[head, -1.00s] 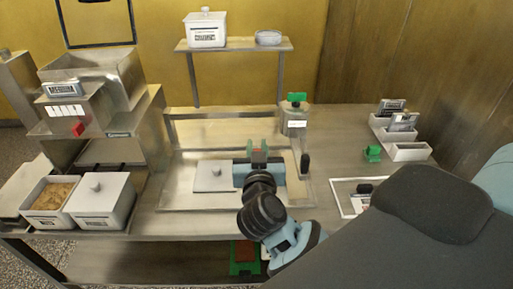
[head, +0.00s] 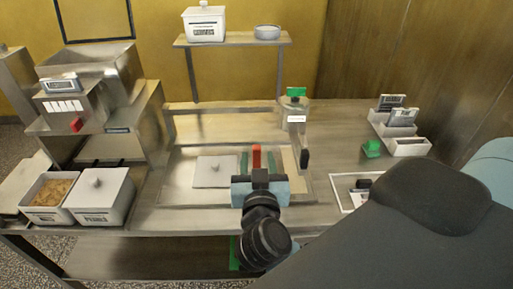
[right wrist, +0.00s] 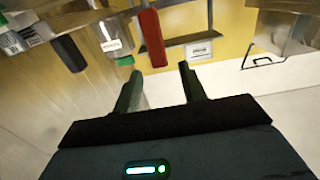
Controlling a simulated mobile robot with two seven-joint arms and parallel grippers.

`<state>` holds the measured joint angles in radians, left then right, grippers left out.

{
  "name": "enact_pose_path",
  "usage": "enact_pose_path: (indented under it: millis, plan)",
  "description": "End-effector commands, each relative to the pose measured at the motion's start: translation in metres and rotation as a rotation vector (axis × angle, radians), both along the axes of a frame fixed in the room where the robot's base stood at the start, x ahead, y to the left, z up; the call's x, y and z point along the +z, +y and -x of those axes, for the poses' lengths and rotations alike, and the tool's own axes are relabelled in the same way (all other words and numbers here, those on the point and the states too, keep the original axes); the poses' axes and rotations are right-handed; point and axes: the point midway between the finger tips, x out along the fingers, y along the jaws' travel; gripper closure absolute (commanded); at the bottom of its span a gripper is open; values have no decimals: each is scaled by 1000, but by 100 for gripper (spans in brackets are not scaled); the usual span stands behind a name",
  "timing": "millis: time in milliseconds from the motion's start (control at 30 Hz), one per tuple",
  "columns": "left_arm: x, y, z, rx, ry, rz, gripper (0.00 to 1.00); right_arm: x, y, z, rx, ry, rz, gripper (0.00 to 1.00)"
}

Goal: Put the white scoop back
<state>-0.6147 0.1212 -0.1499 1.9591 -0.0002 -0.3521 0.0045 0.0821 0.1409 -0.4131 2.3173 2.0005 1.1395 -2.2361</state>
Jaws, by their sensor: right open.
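I cannot pick out a white scoop for certain in either view. My right gripper (head: 258,166) is open over the front of the metal work tray, its green fingers pointing away from me. A red upright handle (head: 256,157) shows between the fingers in the head view. My left gripper is not in view.
An open white bin (head: 30,211) of brown crumbs and a lidded white bin (head: 105,205) stand at left. A black-handled part (head: 304,159) and a green-topped canister (head: 294,110) stand close right. White holders (head: 408,149) are farther right.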

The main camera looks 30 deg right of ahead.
Motion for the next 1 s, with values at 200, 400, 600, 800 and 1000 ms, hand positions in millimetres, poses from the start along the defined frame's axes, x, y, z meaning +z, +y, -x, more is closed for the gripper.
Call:
enact_pose_path:
  millis: [200,400,600,800,1000]
  plan:
    - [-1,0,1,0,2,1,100,-2,20,32,2,4,-1,58]
    - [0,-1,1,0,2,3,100,0,28,45,0,2,-1,58]
    - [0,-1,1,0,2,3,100,0,29,47,0,1,-1,58]
    - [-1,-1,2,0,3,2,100,0,29,47,0,0,0,58]
    - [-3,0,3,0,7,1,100,0,29,46,0,1,1,58]
